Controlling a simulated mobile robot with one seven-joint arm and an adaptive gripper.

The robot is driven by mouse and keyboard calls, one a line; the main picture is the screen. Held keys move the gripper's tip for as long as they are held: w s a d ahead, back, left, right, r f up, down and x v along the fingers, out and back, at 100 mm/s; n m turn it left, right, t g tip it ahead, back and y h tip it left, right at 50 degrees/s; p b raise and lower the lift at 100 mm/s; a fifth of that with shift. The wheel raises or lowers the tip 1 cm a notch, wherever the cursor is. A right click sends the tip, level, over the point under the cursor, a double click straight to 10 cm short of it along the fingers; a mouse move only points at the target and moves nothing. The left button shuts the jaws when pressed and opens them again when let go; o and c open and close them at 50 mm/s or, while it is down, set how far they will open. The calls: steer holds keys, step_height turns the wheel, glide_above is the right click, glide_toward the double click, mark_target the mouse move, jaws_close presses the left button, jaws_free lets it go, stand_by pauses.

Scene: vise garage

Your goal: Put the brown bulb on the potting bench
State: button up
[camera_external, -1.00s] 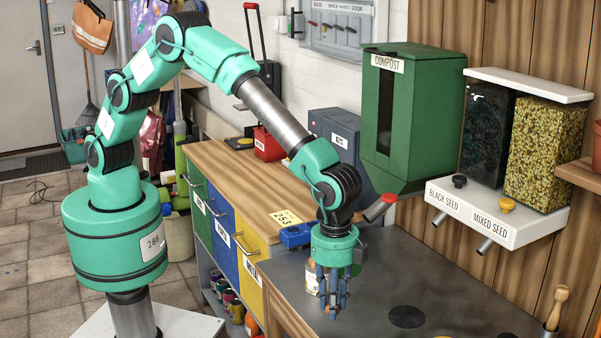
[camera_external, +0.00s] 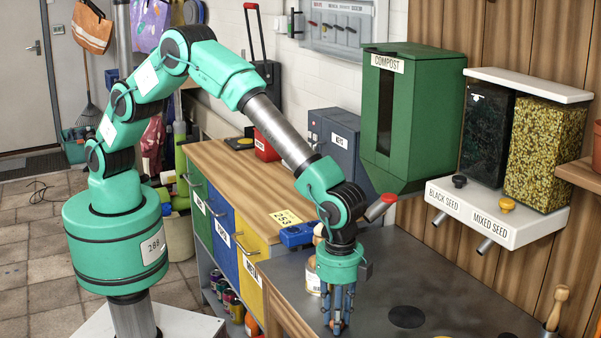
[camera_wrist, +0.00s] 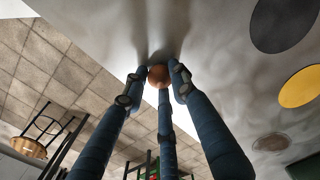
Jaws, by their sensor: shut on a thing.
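The brown bulb (camera_wrist: 158,76) is round and smooth between my gripper's fingertips in the wrist view. My gripper (camera_wrist: 157,80) has its three blue fingers shut on it. In the external view my gripper (camera_external: 337,326) points straight down, its tips low over the grey top of the potting bench (camera_external: 450,300). The bulb is hard to make out there among the fingers. In the wrist view the bulb is close to the grey bench top (camera_wrist: 215,75); I cannot tell whether it touches.
A dark round spot (camera_external: 406,317) lies to the right on the bench. Green compost bin (camera_external: 425,120) and seed dispenser (camera_external: 495,212) hang behind. Bare bench surface lies between gripper and dark spot.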

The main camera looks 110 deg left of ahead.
steer(key=shift+f, duration=0.1)
stand_by(0.3)
steer(key=o, duration=0.9)
steer(key=shift+c, duration=0.2)
step_height(320, 180, up, 12)
steer(key=p, duration=0.3)
steer(key=shift+r, duration=0.25)
